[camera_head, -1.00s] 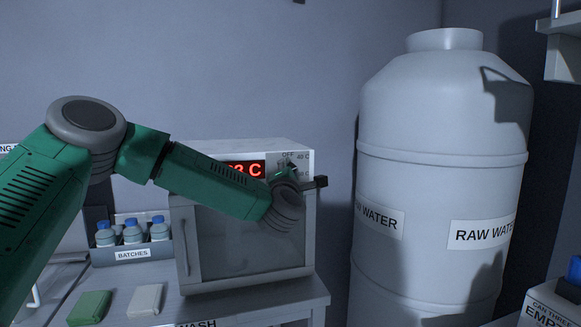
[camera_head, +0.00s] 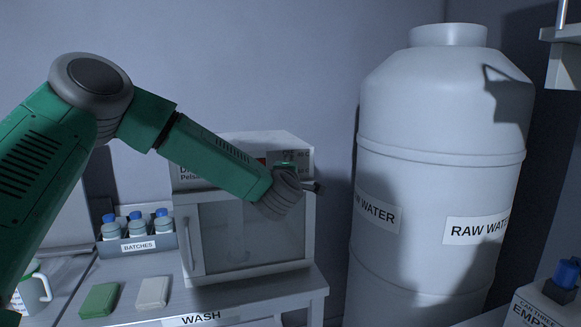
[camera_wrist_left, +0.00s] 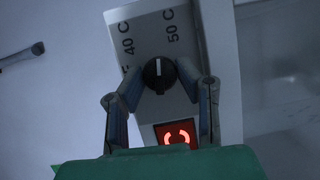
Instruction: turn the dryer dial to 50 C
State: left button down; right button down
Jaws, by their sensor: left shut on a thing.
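The dryer (camera_head: 247,235) is a pale box with a glass door on the bench. Its black dial (camera_wrist_left: 159,75) with a white mark shows in the left wrist view. The mark points up in that picture, between the printed 40 C (camera_wrist_left: 127,38) and 50 C (camera_wrist_left: 172,25), nearer 50 C. My left gripper (camera_wrist_left: 160,82) is shut on the dial, one finger on each side. In the head view my left gripper (camera_head: 288,165) is at the panel's upper right and hides the dial. A red lit display (camera_wrist_left: 178,134) is partly cut off. My right gripper is not in view.
A rack of blue-capped bottles labelled BATCHES (camera_head: 138,246) stands left of the dryer. A green block (camera_head: 99,300) and a white block (camera_head: 153,292) lie in front. A big RAW WATER tank (camera_head: 440,160) stands close on the right.

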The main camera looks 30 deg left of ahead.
pick_arm(q)
jog(key=shift+f, duration=0.25)
jog(key=c, duration=1.2)
grip_release()
jog(key=shift+w+a, duration=0.15)
jog(key=v, duration=1.2)
jog(key=shift+f, duration=0.1)
jog(key=shift+w, duration=0.1)
